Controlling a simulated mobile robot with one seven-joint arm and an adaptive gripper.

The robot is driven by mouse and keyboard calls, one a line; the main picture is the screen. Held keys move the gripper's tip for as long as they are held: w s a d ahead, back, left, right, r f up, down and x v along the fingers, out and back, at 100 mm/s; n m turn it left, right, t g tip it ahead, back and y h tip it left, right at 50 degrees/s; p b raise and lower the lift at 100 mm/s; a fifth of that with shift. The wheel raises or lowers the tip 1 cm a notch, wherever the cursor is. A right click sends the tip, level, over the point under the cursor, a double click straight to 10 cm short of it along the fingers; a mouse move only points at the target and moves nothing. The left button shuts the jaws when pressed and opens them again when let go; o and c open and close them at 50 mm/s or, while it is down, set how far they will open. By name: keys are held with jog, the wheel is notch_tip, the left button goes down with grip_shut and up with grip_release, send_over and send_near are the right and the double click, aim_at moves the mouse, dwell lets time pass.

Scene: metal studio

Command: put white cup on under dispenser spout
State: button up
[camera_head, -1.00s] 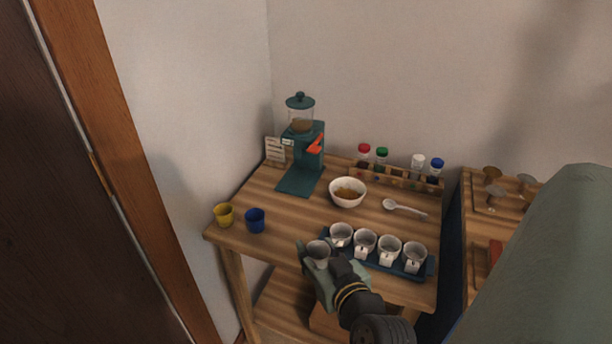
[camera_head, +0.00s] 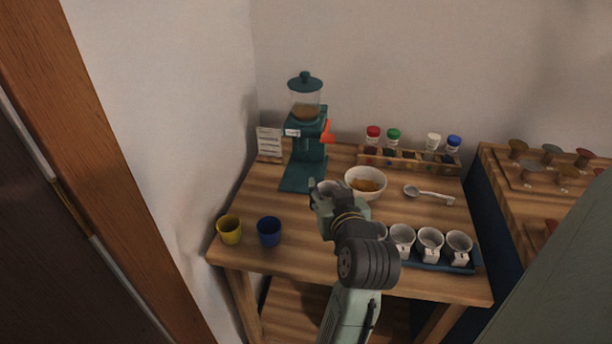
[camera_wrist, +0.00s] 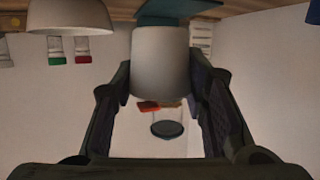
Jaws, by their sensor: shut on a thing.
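The white cup (camera_wrist: 160,62) is between my gripper's fingers (camera_wrist: 160,95) in the wrist view, which looks upside down. My gripper (camera_head: 322,194) is shut on it; in the head view the cup (camera_head: 327,186) is mostly hidden by the gripper. The teal dispenser (camera_head: 308,146), with a clear hopper and an orange lever, stands at the back left of the table. The cup is held just right of and in front of the dispenser's flat base (camera_head: 300,181). The base (camera_wrist: 175,12) also shows beyond the cup in the wrist view. The spout is not clearly visible.
A white bowl (camera_head: 366,182) stands close to the right of my gripper. A yellow cup (camera_head: 229,230) and a blue cup (camera_head: 269,232) stand front left. Several white cups sit on a blue tray (camera_head: 432,267) front right. A spoon (camera_head: 430,195) and jar rack (camera_head: 408,161) lie behind.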

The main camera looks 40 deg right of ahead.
jog(key=w+d+p, duration=0.1)
jog(key=w, duration=0.4)
jog(key=w+d+f+p, duration=0.1)
jog(key=w+d, duration=0.1)
jog(key=w, duration=0.3)
jog(key=w+d+p, duration=0.2)
jog(key=w, duration=0.3)
jog(key=shift+d+f, duration=0.15)
jog(key=shift+w+f+p, duration=0.1)
jog(key=shift+f+p, duration=0.5)
jog(key=shift+f, duration=1.2)
jog(key=shift+f, duration=0.15)
jog(key=o, duration=0.8)
jog(key=shift+o, duration=0.2)
jog(key=shift+r, duration=0.25)
jog(key=b+v, duration=0.2)
jog(key=v, duration=1)
jog(key=shift+b, duration=0.3)
